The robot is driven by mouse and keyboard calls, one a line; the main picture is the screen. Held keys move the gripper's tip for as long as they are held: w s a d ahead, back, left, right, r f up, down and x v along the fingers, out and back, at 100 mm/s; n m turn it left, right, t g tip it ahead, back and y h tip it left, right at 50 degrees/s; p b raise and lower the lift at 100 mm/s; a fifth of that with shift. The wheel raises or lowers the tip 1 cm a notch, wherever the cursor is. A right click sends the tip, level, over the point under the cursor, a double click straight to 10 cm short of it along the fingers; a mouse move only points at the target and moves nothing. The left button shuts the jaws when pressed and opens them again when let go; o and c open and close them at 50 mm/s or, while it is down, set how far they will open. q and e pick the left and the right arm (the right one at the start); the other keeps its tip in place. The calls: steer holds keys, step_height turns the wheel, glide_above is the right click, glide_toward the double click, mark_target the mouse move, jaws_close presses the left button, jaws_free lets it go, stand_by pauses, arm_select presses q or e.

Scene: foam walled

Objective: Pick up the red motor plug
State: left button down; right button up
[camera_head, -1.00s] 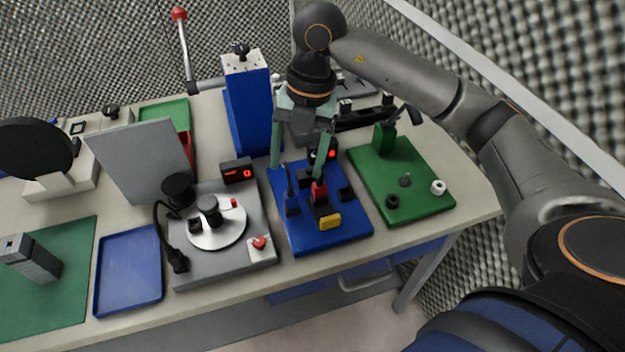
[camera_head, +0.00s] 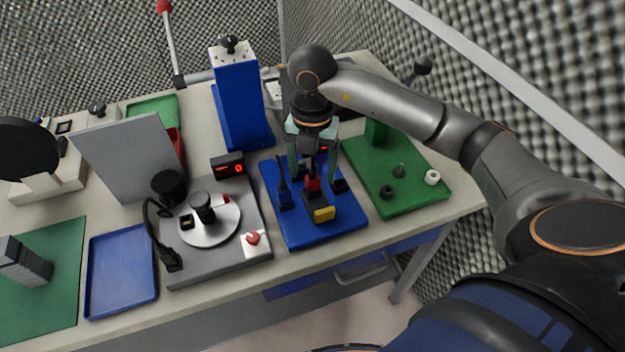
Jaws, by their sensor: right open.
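The plug's upper part is partly hidden by the gripper. My left gripper does not show.
A dark upright plug (camera_head: 284,190) stands on the blue board, left of the gripper. A green board (camera_head: 412,195) with small posts is on the right. A grey turntable unit (camera_head: 232,258) is on the left, and a tall blue block (camera_head: 238,105) stands behind.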

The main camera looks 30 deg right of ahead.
steer(key=shift+f, duration=1.4)
steer(key=shift+c, duration=0.4)
jaws_close()
